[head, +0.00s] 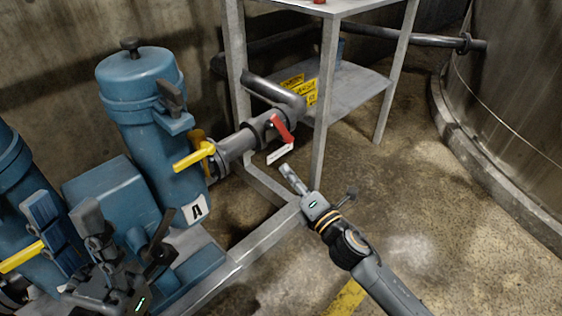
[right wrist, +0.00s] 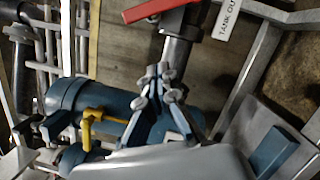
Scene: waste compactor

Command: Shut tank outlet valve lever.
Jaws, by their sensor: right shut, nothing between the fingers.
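The tank outlet valve has a red lever (head: 282,129) on a grey pipe beside the metal stand; the lever lies crosswise to the pipe. A white tag (head: 280,154) hangs beside it. In the right wrist view the red lever (right wrist: 152,10) is at the top edge, partly cut off, with the tag (right wrist: 230,18) reading "TANK OU". My right gripper (head: 289,174) is shut and empty, just below the tag and apart from the lever. Its closed fingertips (right wrist: 158,74) show below the lever. My left gripper (head: 126,232) has spread fingers at the lower left, in front of the blue machinery.
A blue filter housing (head: 143,95) stands left of the valve, with a yellow handle (head: 194,157) on the same pipe. A metal stand (head: 350,95) rises behind the valve. A large tank (head: 515,85) is at the right. The floor between stand and tank is open.

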